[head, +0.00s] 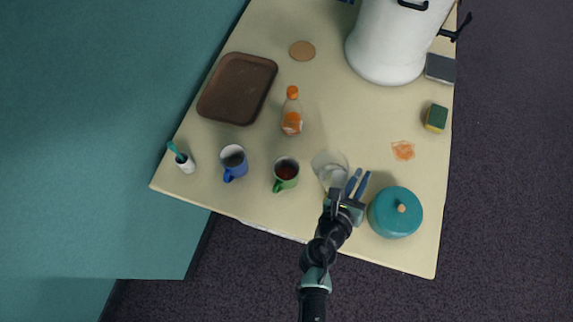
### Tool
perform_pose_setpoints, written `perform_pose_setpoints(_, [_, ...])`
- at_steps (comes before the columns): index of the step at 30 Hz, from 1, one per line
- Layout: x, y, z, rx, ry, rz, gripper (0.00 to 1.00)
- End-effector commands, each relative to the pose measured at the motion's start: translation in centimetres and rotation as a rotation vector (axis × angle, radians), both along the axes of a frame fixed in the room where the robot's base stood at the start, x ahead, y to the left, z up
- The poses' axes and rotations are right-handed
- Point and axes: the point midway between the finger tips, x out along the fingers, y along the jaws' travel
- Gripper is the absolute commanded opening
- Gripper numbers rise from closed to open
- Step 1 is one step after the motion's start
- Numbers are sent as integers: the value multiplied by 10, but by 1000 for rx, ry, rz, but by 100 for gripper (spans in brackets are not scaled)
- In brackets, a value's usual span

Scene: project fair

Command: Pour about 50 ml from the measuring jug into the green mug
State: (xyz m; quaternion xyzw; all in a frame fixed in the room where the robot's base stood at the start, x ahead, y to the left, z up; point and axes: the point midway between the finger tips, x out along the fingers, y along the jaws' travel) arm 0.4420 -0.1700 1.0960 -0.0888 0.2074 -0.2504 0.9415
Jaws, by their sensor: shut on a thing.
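The green mug (278,187) stands near the front edge of the table, with dark reddish-brown contents inside and its handle toward the lower left. The clear measuring jug (328,162) is just right of the green mug. My gripper (357,184) is at the jug's right side with its blue fingers, and it is shut on the jug. The exact grip point and the liquid level in the jug are too small to tell. Whether the jug touches the table cannot be told from above.
A blue mug (233,169) stands left of the green mug. A teal lidded pot (394,212) is close to my gripper's right. An orange-capped bottle (292,112), brown tray (237,88), sponge (436,118), white urn (385,50) and orange stain (403,150) are farther back.

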Motion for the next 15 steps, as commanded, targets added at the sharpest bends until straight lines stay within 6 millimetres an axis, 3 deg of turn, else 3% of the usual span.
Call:
perform_pose_setpoints(7, [9, 18, 23, -149, 56, 2, 0])
perform_pose_setpoints(15, [17, 38, 20, -311, 124, 2, 0])
